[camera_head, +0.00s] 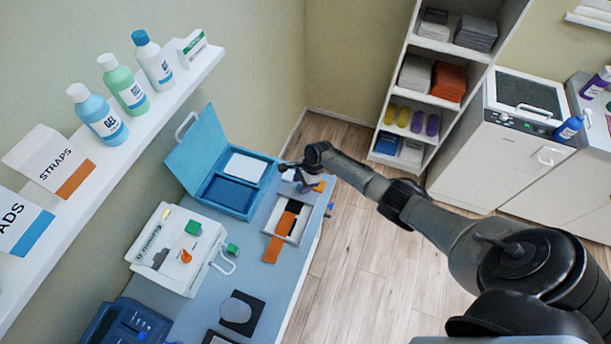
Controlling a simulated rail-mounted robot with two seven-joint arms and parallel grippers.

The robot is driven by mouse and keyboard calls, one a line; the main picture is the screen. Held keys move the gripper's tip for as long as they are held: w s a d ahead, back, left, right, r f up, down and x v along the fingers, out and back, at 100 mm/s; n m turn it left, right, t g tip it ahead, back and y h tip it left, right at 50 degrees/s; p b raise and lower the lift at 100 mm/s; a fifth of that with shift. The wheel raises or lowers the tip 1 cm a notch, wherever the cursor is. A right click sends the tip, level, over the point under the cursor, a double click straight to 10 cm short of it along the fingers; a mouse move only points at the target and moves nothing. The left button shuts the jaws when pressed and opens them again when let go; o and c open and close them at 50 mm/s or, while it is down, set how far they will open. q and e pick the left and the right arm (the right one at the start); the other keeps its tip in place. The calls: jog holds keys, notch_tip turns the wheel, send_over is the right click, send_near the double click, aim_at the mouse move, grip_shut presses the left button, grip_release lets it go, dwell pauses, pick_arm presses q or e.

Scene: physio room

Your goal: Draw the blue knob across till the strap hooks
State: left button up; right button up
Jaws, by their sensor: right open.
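A white strap fixture (300,229) sits on the blue-grey bench. An orange strap (285,223) lies across its dark middle, with an orange end (272,250) at its lower left. Another orange patch (320,186) shows beside my gripper. My right gripper (289,176) reaches in from the right and is open over the far end of the fixture. The wrist and fingers hide that end, and contact is too small to tell. A small blue piece (329,210) shows at the bench's right edge; I cannot tell whether it is the knob. My left gripper is out of view.
An open blue case (232,193) stands just left of the gripper. A white box (178,249) and a dark pad (241,315) lie nearer. A wall shelf (103,165) holds bottles and boxes. Floor (352,262) right of the bench is clear.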

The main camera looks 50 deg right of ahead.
jog(key=p+v, duration=0.1)
jog(key=v, duration=1.2)
jog(key=shift+d+r, duration=0.2)
jog(key=shift+r, duration=0.05)
